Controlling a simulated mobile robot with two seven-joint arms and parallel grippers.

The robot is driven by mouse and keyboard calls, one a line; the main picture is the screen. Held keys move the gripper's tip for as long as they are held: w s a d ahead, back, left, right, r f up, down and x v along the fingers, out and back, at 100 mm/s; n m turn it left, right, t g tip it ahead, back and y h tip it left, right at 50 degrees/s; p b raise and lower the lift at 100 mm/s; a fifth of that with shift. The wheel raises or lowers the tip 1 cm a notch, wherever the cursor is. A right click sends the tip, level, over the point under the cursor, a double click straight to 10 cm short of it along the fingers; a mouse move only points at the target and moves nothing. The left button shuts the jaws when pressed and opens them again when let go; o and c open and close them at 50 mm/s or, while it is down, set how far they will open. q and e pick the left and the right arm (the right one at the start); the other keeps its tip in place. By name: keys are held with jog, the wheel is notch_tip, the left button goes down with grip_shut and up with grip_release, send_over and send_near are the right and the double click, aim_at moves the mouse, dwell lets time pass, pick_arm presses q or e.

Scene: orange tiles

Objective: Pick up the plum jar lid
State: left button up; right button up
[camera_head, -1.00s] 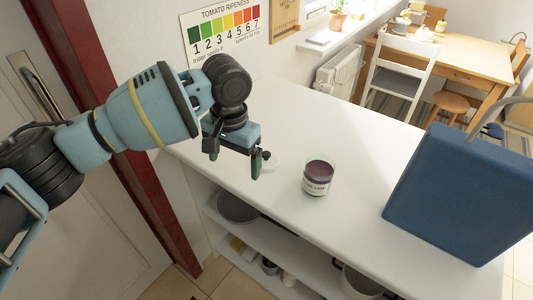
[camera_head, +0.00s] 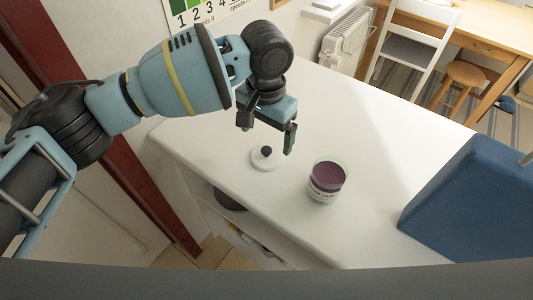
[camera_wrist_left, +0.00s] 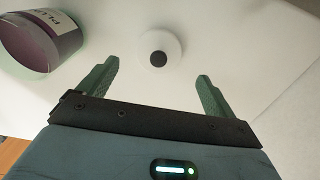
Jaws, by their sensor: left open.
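The plum jar lid (camera_head: 264,162) is a white disc with a dark round knob, lying flat on the white counter. It also shows in the left wrist view (camera_wrist_left: 174,46), beyond and between my fingertips. The jar (camera_head: 327,181) stands upright and open to its right, with dark purple contents and a label; part of it shows in the left wrist view (camera_wrist_left: 40,42). My left gripper (camera_head: 268,133) is open and empty, above the lid and pointing down; in the wrist view both fingers (camera_wrist_left: 155,80) are apart. My right gripper is not in view.
The white counter (camera_head: 350,120) is clear around the lid and jar. A large blue box-like object (camera_head: 470,200) stands at the right. Shelves lie below the counter's front edge. A white chair (camera_head: 415,40) and wooden table are beyond.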

aim_at(267, 149)
pick_arm(q)
jog(key=shift+w+f, duration=0.1)
jog(key=shift+f, duration=0.2)
jog(key=shift+s+f, duration=0.15)
jog(key=shift+f, duration=1.15)
jog(key=shift+s+f, duration=0.1)
jog(key=shift+f, duration=1.15)
jog(key=c, duration=1.1)
jog(key=shift+o, duration=0.2)
jog(key=shift+r, duration=0.2)
notch_tip(267, 149, up, 10)
jog(key=shift+f, duration=0.1)
jog(key=s+a+n, duration=0.3)
jog(key=a, duration=0.7)
jog(key=s+a+f+n, duration=0.1)
jog(key=s+a+n, duration=0.3)
jog(key=a, duration=0.7)
jog(key=shift+a, duration=0.15)
